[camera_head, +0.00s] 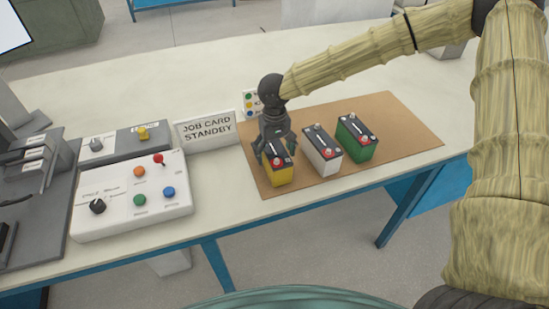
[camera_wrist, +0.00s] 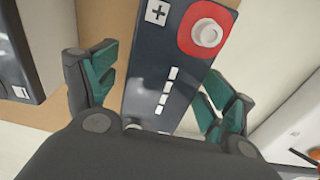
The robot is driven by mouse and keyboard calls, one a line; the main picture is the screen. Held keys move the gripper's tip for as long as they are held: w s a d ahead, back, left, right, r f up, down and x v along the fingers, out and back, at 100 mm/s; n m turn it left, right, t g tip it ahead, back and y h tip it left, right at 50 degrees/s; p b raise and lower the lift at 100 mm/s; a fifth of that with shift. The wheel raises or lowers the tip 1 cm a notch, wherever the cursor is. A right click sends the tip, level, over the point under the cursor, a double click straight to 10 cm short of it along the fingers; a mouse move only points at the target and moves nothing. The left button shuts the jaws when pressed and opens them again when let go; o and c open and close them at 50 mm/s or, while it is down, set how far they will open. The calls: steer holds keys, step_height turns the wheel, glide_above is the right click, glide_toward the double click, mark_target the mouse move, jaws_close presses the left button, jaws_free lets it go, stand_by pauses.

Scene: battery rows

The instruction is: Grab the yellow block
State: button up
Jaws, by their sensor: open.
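The yellow block (camera_head: 279,175) is a battery with a yellow body and a dark top, on the left of a row of three on a brown mat (camera_head: 413,131). My gripper (camera_head: 273,150) is directly above it, pointing down, with its fingers around the block's upper part. In the wrist view, the block's dark top (camera_wrist: 172,50), with a plus mark and a red terminal, lies between the two green-padded fingers of my gripper (camera_wrist: 155,98). The fingers are open; small gaps show, though contact is hard to judge. The block's far side is partly hidden.
A white battery (camera_head: 323,155) stands just right of the yellow one, and a green battery (camera_head: 355,140) stands beyond it. A job card sign (camera_head: 207,131) and a control box with buttons (camera_head: 131,197) are to the left. The mat's right side is bare.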

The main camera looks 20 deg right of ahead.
steer(key=c, duration=1.8)
jaws_close()
steer(key=shift+w+r, duration=0.1)
steer(key=shift+r, duration=0.1)
